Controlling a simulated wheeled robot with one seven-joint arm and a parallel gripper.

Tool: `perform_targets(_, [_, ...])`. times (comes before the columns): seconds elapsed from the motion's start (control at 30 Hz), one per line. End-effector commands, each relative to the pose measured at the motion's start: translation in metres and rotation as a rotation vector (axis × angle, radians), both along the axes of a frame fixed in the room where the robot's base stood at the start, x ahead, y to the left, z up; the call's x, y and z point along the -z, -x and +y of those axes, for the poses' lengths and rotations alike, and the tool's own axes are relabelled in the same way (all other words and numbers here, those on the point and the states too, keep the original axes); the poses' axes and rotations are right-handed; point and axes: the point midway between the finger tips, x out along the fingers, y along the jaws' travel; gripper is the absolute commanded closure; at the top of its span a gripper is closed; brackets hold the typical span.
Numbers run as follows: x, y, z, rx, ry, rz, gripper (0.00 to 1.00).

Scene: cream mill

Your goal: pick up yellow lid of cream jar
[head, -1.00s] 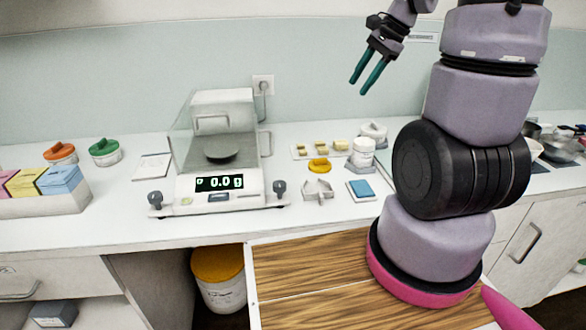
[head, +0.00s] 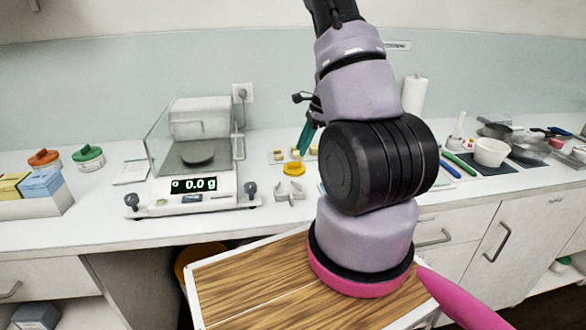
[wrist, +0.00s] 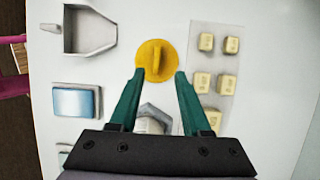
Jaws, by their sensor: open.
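The yellow lid (head: 294,168) lies flat on the white counter, right of the scale. In the wrist view the lid (wrist: 155,52) is round with a raised bar grip across its middle. My gripper (wrist: 160,74) is open and empty, its green fingertips on either side of the lid's near edge in that view. I cannot tell the exact gap in height. In the head view the green fingers (head: 306,138) show beside my arm, which hides the rest of the gripper. A white jar (wrist: 152,112) stands between the fingers' lower parts in the wrist view, partly hidden.
A tray of cream-coloured blocks (wrist: 218,60) lies right of the lid in the wrist view. A grey-white scoop-shaped dish (wrist: 90,32) and a blue pad (wrist: 76,100) lie to its left. The scale (head: 195,185) stands left in the head view.

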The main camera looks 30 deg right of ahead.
Motion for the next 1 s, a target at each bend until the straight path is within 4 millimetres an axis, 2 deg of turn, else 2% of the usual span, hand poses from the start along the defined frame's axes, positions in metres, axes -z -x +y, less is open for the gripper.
perform_targets(0.37, [0.042, 0.000, 0.023, -0.002, 0.000, 0.003, 0.53])
perform_targets(0.67, [0.047, -0.002, 0.025, -0.002, 0.000, -0.001, 0.53])
perform_targets(0.8, [0.047, -0.002, 0.025, -0.002, 0.000, -0.001, 1.00])
perform_targets(1.0, [0.047, -0.002, 0.025, -0.002, 0.000, -0.001, 1.00])
